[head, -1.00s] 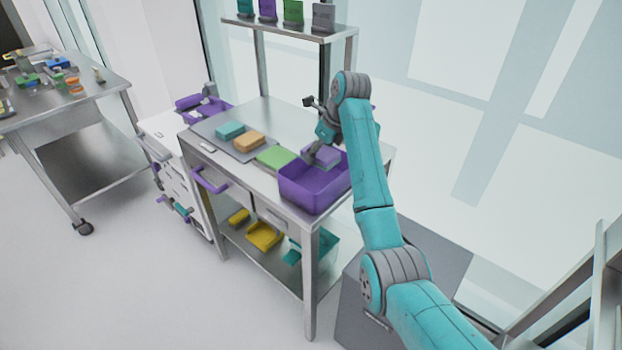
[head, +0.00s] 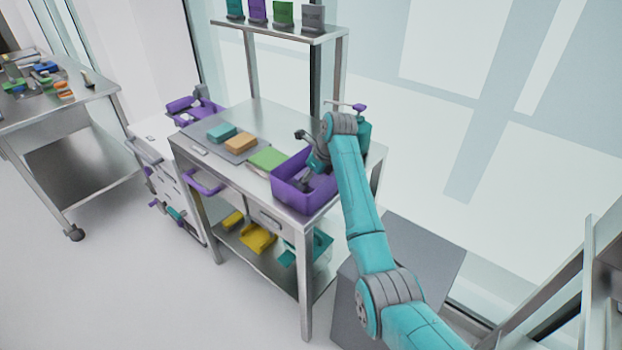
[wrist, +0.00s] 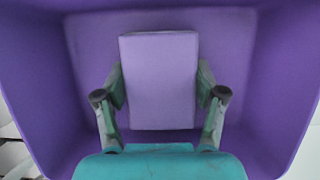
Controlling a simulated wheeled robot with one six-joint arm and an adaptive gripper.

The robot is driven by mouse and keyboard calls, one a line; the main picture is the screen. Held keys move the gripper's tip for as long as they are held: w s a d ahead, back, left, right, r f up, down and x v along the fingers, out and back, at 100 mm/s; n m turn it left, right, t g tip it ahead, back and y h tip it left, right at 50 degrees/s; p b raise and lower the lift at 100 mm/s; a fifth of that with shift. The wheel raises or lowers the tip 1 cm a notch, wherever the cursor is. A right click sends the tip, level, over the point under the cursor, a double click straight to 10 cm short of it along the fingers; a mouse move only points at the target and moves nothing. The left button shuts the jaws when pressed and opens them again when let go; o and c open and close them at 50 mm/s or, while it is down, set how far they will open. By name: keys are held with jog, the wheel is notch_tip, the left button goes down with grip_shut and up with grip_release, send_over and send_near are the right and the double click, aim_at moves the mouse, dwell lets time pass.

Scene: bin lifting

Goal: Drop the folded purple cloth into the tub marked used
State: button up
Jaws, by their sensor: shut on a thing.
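The folded purple cloth (wrist: 160,82) is a pale purple block between my gripper's two fingers in the wrist view. My gripper (wrist: 160,95) is shut on it, with a finger on each long side. The purple tub (wrist: 45,75) surrounds the cloth and fingers in the wrist view. In the head view the tub (head: 305,200) stands at the right front of the steel table, and my gripper (head: 308,183) reaches down inside it. The cloth is mostly hidden there by the tub and my arm. No marking on the tub can be read.
A green folded cloth (head: 267,159) lies just left of the tub. An orange cloth (head: 241,142) and a teal cloth (head: 221,132) lie on a grey mat. The steel table (head: 262,112) is clear behind them. A raised shelf (head: 285,34) holds several coloured stands.

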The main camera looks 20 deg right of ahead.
jog(key=o, duration=1.1)
jog(key=shift+f, duration=0.1)
jog(key=v, duration=1.2)
jog(key=shift+s, duration=0.1)
